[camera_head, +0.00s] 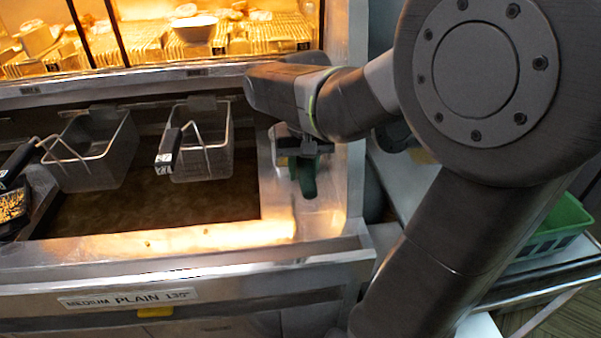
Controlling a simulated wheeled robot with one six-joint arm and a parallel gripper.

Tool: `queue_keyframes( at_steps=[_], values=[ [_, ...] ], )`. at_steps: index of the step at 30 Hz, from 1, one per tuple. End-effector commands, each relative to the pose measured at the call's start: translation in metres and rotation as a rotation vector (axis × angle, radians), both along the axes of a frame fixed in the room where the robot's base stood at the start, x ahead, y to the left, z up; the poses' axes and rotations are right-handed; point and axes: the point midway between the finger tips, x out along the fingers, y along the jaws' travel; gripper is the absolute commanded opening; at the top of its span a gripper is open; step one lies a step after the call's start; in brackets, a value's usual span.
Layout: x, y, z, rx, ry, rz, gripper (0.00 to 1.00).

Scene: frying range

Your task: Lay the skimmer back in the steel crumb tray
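My gripper (300,148) points down over the steel ledge at the right end of the fryer, largely hidden by my own wrist. A dark green piece (304,178), perhaps the skimmer's handle, shows directly below it. I cannot tell whether the fingers are closed on it or only beside it. The skimmer's head is not clearly visible. I cannot pick out the steel crumb tray with certainty; the area under my wrist is partly hidden.
Two wire fry baskets (96,153) (207,145) hang over the dark oil (190,207). A dark holder with orange contents (13,207) is at the far left. A lit food display (200,40) stands behind. A green crate (552,228) sits at right, behind my arm.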

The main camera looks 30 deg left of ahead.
Motion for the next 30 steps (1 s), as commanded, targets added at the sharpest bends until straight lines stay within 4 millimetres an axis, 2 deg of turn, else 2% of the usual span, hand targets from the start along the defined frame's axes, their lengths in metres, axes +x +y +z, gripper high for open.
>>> queue_keyframes(
  at_steps=[12, 21, 30],
  values=[
    [0.042, 0.006, -0.007, 0.001, -0.001, -0.003, 0.0],
    [0.04, 0.006, -0.042, 0.0, 0.0, 0.0, 0.0],
    [0.04, 0.006, -0.065, 0.001, -0.001, 0.0, 0.0]
  ],
)
